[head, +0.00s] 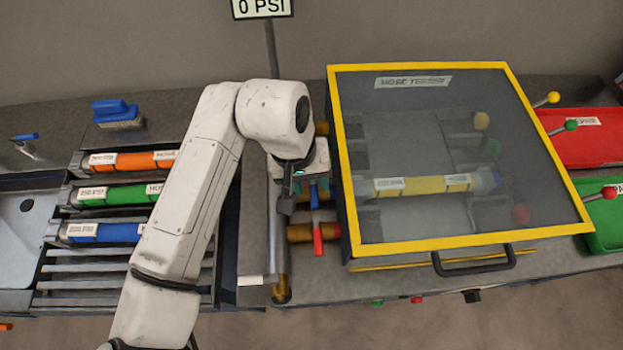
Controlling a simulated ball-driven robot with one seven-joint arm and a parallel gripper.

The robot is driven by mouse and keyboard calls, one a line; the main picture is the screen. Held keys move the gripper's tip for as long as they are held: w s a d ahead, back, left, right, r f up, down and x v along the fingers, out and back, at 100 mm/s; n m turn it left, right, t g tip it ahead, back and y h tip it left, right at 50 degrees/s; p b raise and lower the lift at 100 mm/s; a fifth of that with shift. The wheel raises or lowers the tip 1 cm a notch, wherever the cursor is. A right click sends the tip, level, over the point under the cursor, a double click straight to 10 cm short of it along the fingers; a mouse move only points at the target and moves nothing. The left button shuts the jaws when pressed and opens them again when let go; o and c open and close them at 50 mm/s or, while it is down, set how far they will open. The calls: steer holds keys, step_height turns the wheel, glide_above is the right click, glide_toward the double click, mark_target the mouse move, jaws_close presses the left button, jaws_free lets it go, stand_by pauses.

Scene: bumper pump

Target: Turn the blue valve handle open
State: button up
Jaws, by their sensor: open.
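The blue valve handle (314,196) shows as a small upright blue piece on the brass pipework left of the yellow-framed box. My gripper (301,196) is over this pipework, pointing down. It is open, with its fingers close to the blue handle. I cannot tell whether they touch it or stand on both sides of it. My gripper and wrist hide part of the handle and its valve. A red valve handle (317,234) sits just nearer on the same pipework.
A clear-lidded box (333,90) with a yellow frame stands close right of my gripper. Orange (140,161), green (117,194) and blue (100,232) hoses lie in a rack at left. A "0 PSI" sign (262,7) stands behind. Red (590,150) and green trays (606,225) are at right.

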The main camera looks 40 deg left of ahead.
steer(key=shift+w+d+f, duration=0.1)
steer(key=shift+f, duration=0.55)
steer(key=shift+c, duration=0.3)
jaws_close()
